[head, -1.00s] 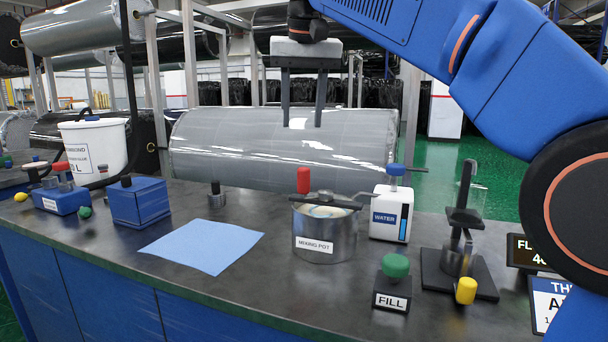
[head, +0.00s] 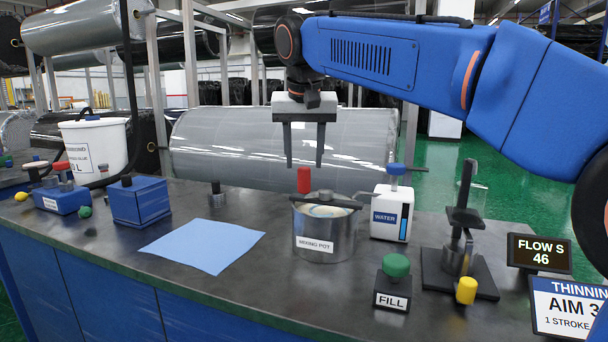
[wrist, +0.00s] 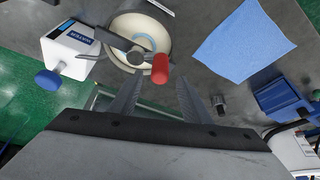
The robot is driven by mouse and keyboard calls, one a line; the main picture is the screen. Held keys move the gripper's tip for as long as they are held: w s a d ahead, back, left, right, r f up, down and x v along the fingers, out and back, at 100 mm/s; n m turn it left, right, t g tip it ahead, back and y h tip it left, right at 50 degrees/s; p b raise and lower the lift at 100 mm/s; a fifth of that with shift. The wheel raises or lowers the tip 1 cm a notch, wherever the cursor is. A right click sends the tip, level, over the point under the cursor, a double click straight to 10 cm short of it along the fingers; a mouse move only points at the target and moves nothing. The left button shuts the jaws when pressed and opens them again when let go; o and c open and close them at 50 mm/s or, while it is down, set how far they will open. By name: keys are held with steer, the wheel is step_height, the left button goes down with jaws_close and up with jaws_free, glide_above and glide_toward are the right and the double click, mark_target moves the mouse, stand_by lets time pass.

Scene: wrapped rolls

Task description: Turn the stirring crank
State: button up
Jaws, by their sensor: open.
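The mixing pot (head: 325,240) stands on the dark bench, a grey metal pot with pale contents. A dark crank bar lies across its top, with an upright red handle (head: 304,180) at its left end. In the wrist view the red handle (wrist: 160,68) sticks out over the pot's rim, and the crank bar (wrist: 115,40) spans the pale opening. My gripper (head: 304,165) points down with its fingers apart and empty. In the head view it appears just above the red handle. In the wrist view its fingertips (wrist: 158,85) are on either side of the handle's line, with no contact visible.
A white water container (head: 390,212) stands right of the pot. A green FILL button (head: 396,266) and a dark stand (head: 460,262) with a yellow knob are at front right. A blue cloth (head: 205,246) lies left. A large wrapped roll (head: 230,150) is behind.

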mark_target(304, 168)
steer(key=shift+x, duration=2.7)
jaws_close()
